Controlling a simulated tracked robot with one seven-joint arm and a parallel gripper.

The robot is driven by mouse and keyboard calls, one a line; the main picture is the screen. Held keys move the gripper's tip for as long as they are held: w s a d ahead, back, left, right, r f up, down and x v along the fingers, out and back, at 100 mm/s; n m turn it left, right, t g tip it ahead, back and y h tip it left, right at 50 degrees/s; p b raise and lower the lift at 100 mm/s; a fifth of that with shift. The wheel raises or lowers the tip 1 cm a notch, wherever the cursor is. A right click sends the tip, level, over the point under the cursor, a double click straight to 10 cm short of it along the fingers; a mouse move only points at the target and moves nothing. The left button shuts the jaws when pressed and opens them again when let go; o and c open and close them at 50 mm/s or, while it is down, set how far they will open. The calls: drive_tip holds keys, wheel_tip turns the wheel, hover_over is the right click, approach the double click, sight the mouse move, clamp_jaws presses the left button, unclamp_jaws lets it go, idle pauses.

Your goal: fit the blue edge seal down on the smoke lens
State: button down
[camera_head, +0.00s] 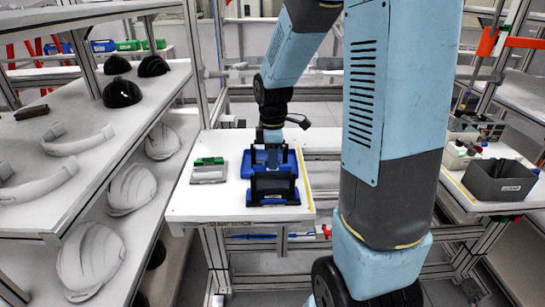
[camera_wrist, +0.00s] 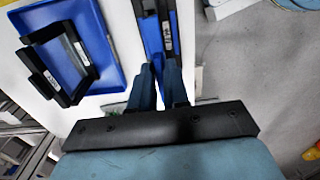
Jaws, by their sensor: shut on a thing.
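My gripper (camera_wrist: 161,70) is shut on the blue edge seal (camera_wrist: 152,38), a long straight blue piece that runs up and away between the fingers in the wrist view. The smoke lens (camera_wrist: 66,62) appears as a dark see-through panel in a black holder on a blue tray (camera_wrist: 112,75), left of my gripper and apart from it. In the head view the dark lens and holder (camera_head: 272,184) stand at the front of the tray. My gripper is behind them there, and its fingers and the seal are largely hidden.
A grey and green piece (camera_head: 208,170) lies on the white table (camera_head: 190,205) left of the tray. A shelf (camera_head: 100,130) with helmet shells stands at the left. A grey bin (camera_head: 500,180) is at the right. The table's front left is clear.

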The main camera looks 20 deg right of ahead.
drive_tip(key=shift+f, duration=0.55)
drive_tip(key=c, duration=1)
unclamp_jaws()
drive_tip(key=shift+c, duration=0.2)
wheel_tip(320, 180, up, 14)
drive_tip(key=s+r+m+t, duration=0.2)
drive_tip(key=s+r+m, duration=0.1)
drive_tip(key=s+m, duration=0.4)
drive_tip(key=s+r+m+t, duration=0.3)
drive_tip(key=s+m, duration=0.4)
drive_tip(key=s, duration=0.5)
drive_tip(key=shift+s+a+m+t, duration=0.2)
drive_tip(key=shift+a+m+t, duration=0.05)
drive_tip(key=shift+m+t, duration=0.05)
